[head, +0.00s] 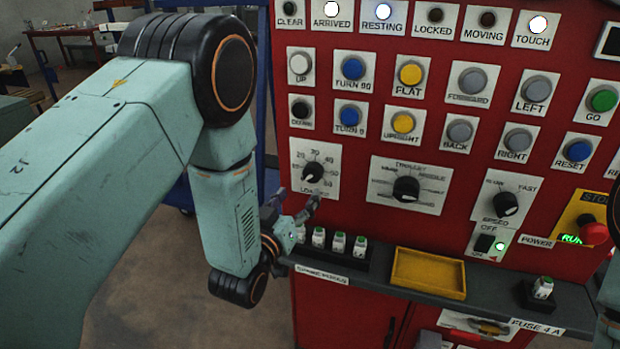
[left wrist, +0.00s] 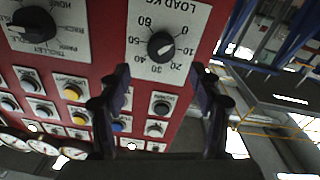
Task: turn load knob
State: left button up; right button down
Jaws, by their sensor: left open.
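The load knob (head: 312,172) is a small black round knob on a white dial plate, at the lower left of the red panel. In the left wrist view the load knob (left wrist: 160,44) sits at the top centre, with numbers around it under the label LOAD KG. My left gripper (head: 301,208) is just below the dial in the head view, its fingers pointing up towards the panel. In the left wrist view its two fingers (left wrist: 160,75) are spread wide, with nothing between them, and the knob appears beyond the tips. My right gripper is out of view.
A larger selector knob (head: 406,189) and the speed knob (head: 506,204) lie to the right. Below the dial, a shelf holds several fuses (head: 338,243) and a yellow tray (head: 428,273). A red stop button (head: 593,230) is at the far right. Rows of buttons are above.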

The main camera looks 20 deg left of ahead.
aim_at(311, 175)
pick_arm(q)
jog(key=w, duration=0.7)
jog(key=shift+d, duration=0.1)
jog(key=shift+w, duration=0.1)
jog(key=shift+r, duration=0.2)
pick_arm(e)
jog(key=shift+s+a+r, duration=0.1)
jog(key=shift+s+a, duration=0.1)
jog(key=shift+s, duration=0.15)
pick_arm(q)
jog(key=shift+d, duration=0.1)
